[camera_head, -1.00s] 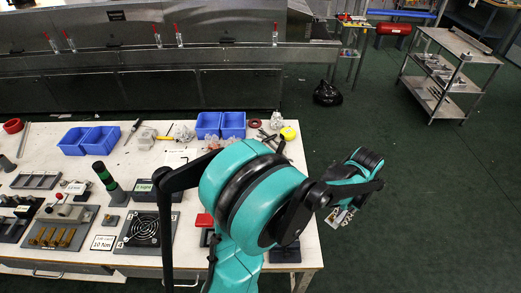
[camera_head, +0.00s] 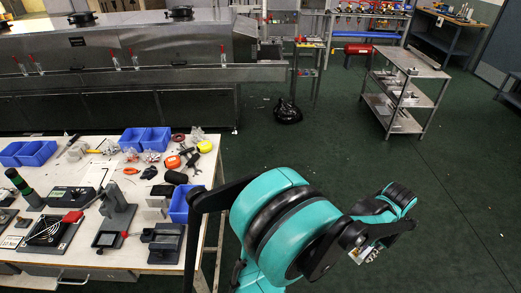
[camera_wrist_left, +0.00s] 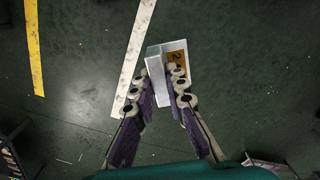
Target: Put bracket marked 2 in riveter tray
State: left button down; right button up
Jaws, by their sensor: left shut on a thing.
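My left gripper (camera_head: 366,248) is held out over the floor to the right of the workbench. In the left wrist view its two fingers (camera_wrist_left: 162,92) are shut on a pale metal bracket (camera_wrist_left: 158,125). A yellow label reading 2 (camera_wrist_left: 177,54) is on the bracket's far part. In the head view only a small part of the bracket (camera_head: 365,256) shows below the gripper. I cannot pick out the riveter tray in these views. My right gripper is not in view.
The workbench (camera_head: 92,258), with blue bins (camera_head: 145,139), tools and fixtures, is at left. A steel dryer (camera_head: 120,65) stands behind it. A black bag (camera_head: 288,111) lies on the floor. A shelved trolley (camera_head: 410,62) stands at the back right.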

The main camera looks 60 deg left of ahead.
aim_at(106, 239)
jog(key=i+u, duration=0.4)
jog(key=i+l+u, duration=0.35)
jog(key=i, duration=0.15)
jog(key=i+j+u, duration=0.25)
jog(key=i+u, duration=0.2)
jog(key=i+j+u, duration=0.15)
jog(key=i+u, duration=0.2)
jog(key=u, duration=0.15)
jog(key=i+u, duration=0.45)
jog(key=i+l+u, duration=0.25)
jog(key=i+u, duration=0.25)
jog(key=i+j+u, duration=0.1)
jog(key=u, duration=0.2)
jog(key=i+u, duration=0.3)
